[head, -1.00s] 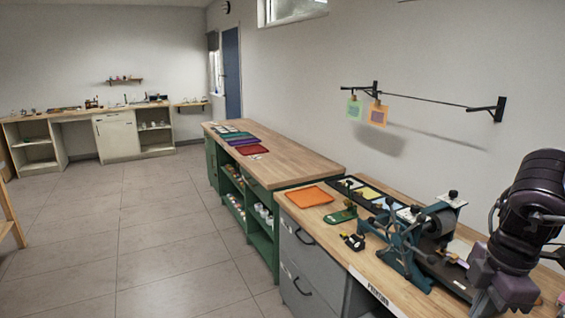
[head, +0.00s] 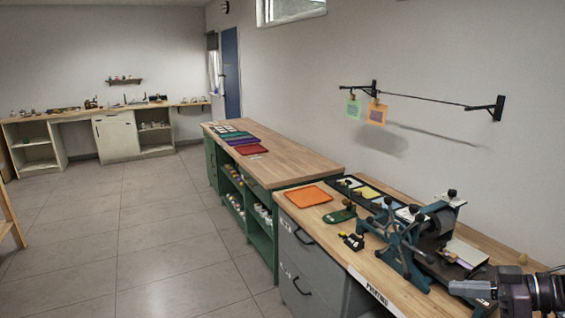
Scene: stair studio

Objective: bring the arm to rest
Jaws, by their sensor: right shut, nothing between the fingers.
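My right gripper (head: 472,289) shows at the bottom right of the head view, over the front part of the wooden bench (head: 428,301). It points left and is shut, with nothing held. My right arm comes in from the right edge, low over the bench. A teal printing press (head: 401,243) stands just behind and left of the gripper; the two appear apart, though the gap is hard to judge. My left gripper is not in view.
An orange sheet (head: 308,196), a green tool (head: 340,214) and a small black and yellow item (head: 352,241) lie left of the press. A wall line holds two cards (head: 376,114). A green-framed counter (head: 290,172) stands farther back. The floor (head: 150,240) at left is clear.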

